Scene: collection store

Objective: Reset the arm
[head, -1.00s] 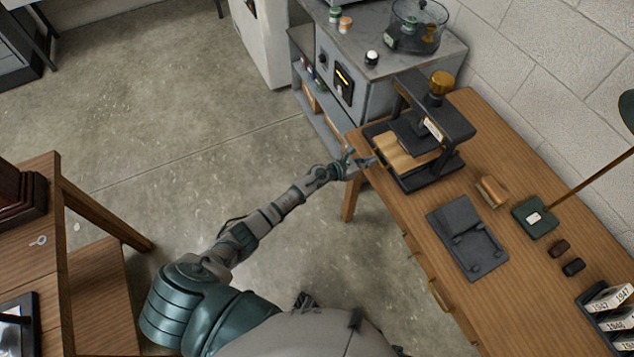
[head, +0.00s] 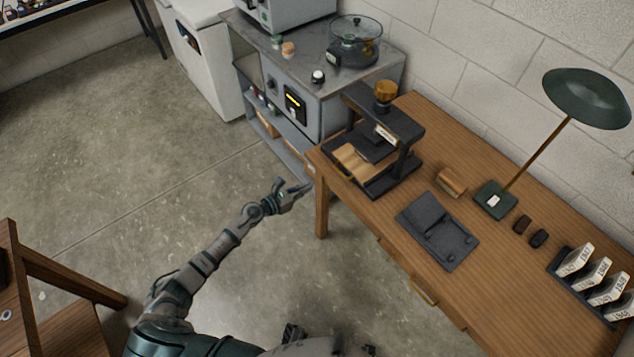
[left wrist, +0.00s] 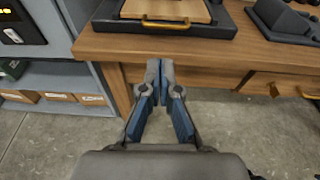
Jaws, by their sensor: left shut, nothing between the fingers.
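My left arm reaches out from the bottom of the head view. Its gripper (head: 293,191) is in the air just short of the wooden desk's left end, apart from it. In the left wrist view the two fingers of the gripper (left wrist: 160,78) are together with nothing between them, in front of the desk's front edge. My right gripper does not show in either view.
A wooden table (head: 75,276) is at lower left. Open floor lies between.

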